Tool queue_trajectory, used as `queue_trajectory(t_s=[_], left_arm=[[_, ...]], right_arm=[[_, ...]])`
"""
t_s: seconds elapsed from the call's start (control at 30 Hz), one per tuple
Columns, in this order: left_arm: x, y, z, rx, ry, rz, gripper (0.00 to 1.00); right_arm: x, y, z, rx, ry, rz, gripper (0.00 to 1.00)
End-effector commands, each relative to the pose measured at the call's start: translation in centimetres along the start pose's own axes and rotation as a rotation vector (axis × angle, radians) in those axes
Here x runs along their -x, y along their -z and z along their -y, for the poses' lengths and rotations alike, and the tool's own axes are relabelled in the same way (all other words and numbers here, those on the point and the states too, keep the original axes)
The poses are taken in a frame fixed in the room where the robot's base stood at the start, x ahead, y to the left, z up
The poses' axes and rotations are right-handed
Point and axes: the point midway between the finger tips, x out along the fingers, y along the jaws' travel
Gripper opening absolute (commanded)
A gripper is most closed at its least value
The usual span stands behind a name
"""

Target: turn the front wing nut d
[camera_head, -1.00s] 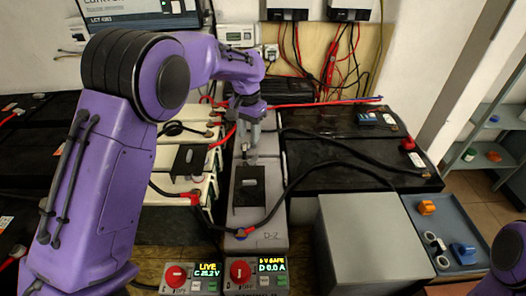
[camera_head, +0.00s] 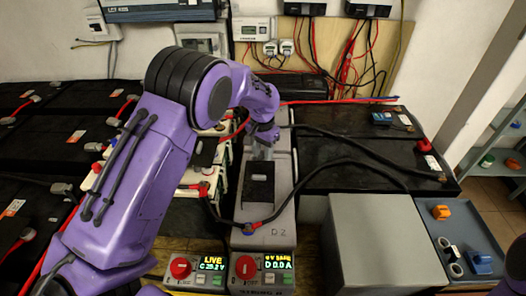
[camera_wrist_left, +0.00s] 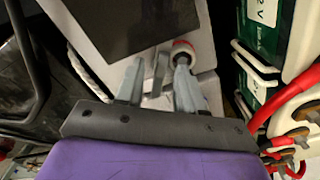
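The grey battery unit marked D 2 (camera_head: 281,205) stands in the middle of the head view with a black plate on top. At its front end is a terminal (camera_head: 248,228) with a black cable and a little blue and red; the wing nut's shape is too small to make out there. My left gripper (camera_head: 262,153) is over the unit's rear part, well behind that terminal. In the left wrist view its fingers (camera_wrist_left: 158,88) are apart, and a thin grey upright piece (camera_wrist_left: 160,70) shows between them, not clearly touched. The right finger overlaps a red-ringed terminal (camera_wrist_left: 183,46). My right gripper is out of view.
Two control boxes, one reading LIVE (camera_head: 195,270) and one reading D 0.0 A (camera_head: 262,272), stand in front. Black cables (camera_head: 345,150) arch to the right over dark batteries. A grey box (camera_head: 380,245) and a blue tray (camera_head: 455,215) with small parts are at right.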

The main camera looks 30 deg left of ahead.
Motion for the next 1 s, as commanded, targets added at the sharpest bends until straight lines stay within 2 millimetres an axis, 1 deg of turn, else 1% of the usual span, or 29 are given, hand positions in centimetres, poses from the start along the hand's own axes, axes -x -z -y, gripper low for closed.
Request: queue_trajectory(t_s=[0.03,0.07,0.1,0.37,0.57,0.77,1.0], left_arm=[[0.0,0.0,0.0,0.0,0.0,0.0,0.22],[0.0,0.0,0.0,0.001,0.0,0.0,0.12],[0.0,0.0,0.0,0.001,0.0,0.0,0.0],[0.1,0.0,0.0,-0.005,-0.001,0.0,0.0],[0.4,0.0,0.1,-0.06,-0.002,0.0,0.0],[0.6,0.0,0.1,-0.189,-0.003,0.001,0.0],[0.6,0.1,0.3,-0.409,-0.003,0.0,0.0]], right_arm=[[0.0,0.0,0.0,0.0,0.0,0.0,0.67],[0.0,0.0,0.0,0.0,0.0,0.0,0.67],[0.0,0.0,0.0,0.0,0.0,0.0,0.67],[0.1,0.1,0.0,0.0,0.0,0.0,0.67],[1.2,0.5,-0.1,0.0,0.0,0.0,0.67],[3.1,1.3,-0.3,0.0,0.0,0.0,0.67],[5.3,2.2,-0.5,0.0,0.0,0.0,0.67]])
